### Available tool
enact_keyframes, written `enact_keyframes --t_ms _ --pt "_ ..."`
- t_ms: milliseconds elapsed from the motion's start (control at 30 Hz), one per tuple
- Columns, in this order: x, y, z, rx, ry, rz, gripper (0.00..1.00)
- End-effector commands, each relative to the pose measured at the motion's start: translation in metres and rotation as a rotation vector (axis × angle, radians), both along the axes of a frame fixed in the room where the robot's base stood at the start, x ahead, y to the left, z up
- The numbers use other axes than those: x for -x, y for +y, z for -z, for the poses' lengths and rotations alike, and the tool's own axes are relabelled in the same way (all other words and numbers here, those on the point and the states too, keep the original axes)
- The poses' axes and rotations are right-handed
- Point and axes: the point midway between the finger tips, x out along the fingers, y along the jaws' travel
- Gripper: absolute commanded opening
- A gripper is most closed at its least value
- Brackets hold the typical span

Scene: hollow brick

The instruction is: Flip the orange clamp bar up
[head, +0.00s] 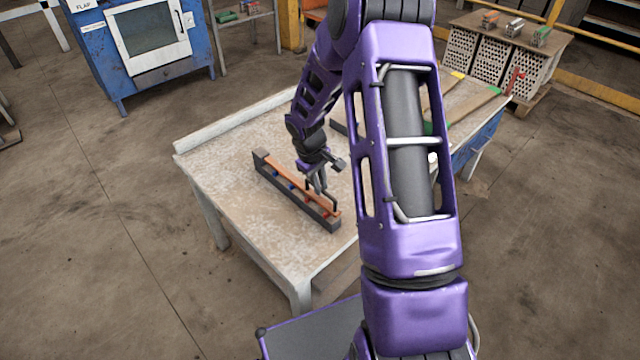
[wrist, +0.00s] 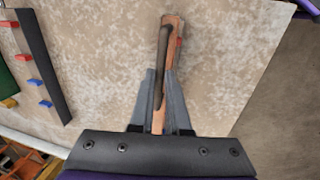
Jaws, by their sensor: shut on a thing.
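The orange clamp bar (head: 290,178) lies lengthwise along a dark base rail (head: 278,187) on the table in the head view. Small blue and red pieces show between bar and rail. My gripper (head: 321,188) is over the near right part of the bar. In the wrist view my gripper (wrist: 160,72) is shut with its grey fingers on either side of the orange bar (wrist: 158,118). A dark strip runs along the bar, and a little red shows beside its far end. The rail under the bar is mostly hidden there.
The pale worktable (head: 225,185) is clear around the rail, with a raised strip along its back edge. A second dark rail (wrist: 45,62) with red and blue pegs stands at the left of the wrist view. A blue oven-like machine (head: 100,65) is far back left.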

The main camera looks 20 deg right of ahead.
Motion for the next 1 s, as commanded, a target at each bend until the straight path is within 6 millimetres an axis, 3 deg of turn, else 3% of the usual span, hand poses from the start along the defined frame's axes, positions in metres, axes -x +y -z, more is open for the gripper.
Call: enact_keyframes --t_ms 800,1000 --pt "-0.0001 0.0000 -0.0005 0.000 0.001 0.000 0.00" --pt "-0.0026 0.0011 -0.0102 0.009 0.023 0.000 0.00"
